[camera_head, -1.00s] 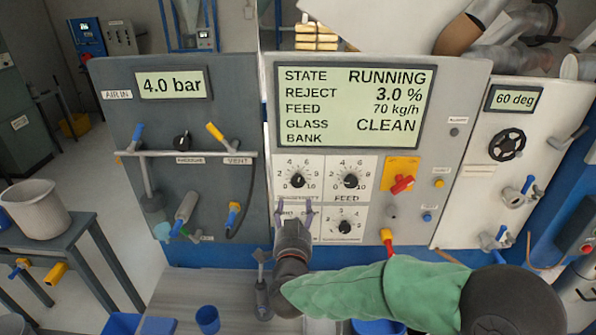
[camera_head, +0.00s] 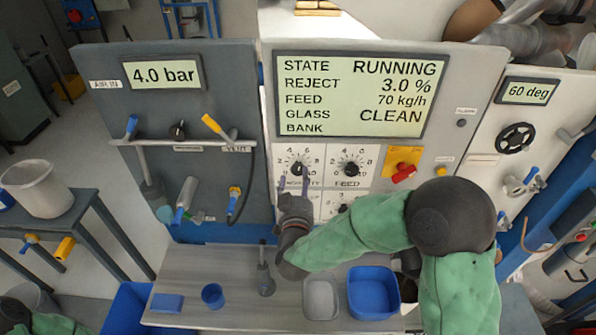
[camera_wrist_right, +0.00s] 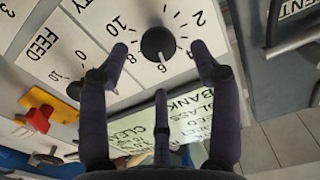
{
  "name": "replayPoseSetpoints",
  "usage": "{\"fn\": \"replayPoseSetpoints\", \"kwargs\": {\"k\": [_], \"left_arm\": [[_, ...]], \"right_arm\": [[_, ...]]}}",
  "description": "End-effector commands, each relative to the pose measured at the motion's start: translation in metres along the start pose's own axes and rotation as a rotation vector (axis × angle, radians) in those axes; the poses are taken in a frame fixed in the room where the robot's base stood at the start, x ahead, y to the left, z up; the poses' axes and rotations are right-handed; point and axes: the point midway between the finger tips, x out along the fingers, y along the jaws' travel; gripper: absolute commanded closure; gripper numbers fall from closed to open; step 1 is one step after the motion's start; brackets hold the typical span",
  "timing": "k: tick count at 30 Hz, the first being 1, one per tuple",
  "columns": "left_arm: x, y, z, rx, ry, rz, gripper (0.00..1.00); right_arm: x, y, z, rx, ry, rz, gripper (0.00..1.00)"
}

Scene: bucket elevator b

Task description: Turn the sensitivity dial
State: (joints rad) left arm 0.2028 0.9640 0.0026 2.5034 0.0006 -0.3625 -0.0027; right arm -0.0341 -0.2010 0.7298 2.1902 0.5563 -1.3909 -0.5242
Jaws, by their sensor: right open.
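The sensitivity dial (camera_head: 298,169) is a black round knob on a white numbered plate, under the big display; its label is partly hidden by my gripper. My right gripper (camera_head: 295,182) is open just below and in front of it, fingers pointing up at the plate. In the right wrist view the knob (camera_wrist_right: 158,44) sits between the spread dark fingers of my right gripper (camera_wrist_right: 160,52), with gaps on both sides and no clear contact. A third finger lies below the knob. Part of my left arm's green sleeve shows at the bottom left; its gripper is out of view.
The feed dial (camera_head: 351,168) is close on the right, with a red switch on a yellow plate (camera_head: 403,172) beyond it. A lower dial is partly hidden by my right arm. Blue bins (camera_head: 373,292) and a small cup (camera_head: 213,295) stand on the bench below.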

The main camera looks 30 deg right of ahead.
Motion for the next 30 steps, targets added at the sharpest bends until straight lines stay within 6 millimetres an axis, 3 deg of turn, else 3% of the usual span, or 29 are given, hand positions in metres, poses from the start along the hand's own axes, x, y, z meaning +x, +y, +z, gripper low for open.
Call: {"fn": "replayPoseSetpoints", "kwargs": {"k": [3, 9, 20, 26, 30], "left_arm": [[-0.001, 0.0, 0.0, 0.0, 0.0, 0.0, 1.0], [-0.001, 0.001, 0.0, 0.0, 0.001, 0.0, 1.0], [-0.001, 0.001, 0.0, 0.0, 0.001, 0.0, 1.0], [-0.001, 0.001, 0.0, 0.0, 0.001, 0.0, 1.0], [-0.001, 0.0, 0.0, 0.0, 0.001, 0.0, 1.0]], "right_arm": [[0.02, 0.001, 0.001, -0.001, -0.001, 0.003, 0.36], [0.039, 0.0, 0.0, 0.0, -0.001, 0.001, 0.36], [0.044, 0.0, 0.0, 0.001, 0.0, 0.0, 0.36], [0.044, 0.0, 0.0, 0.001, 0.0, 0.0, 0.87], [0.044, 0.0, -0.001, 0.002, 0.002, -0.001, 0.91]]}}
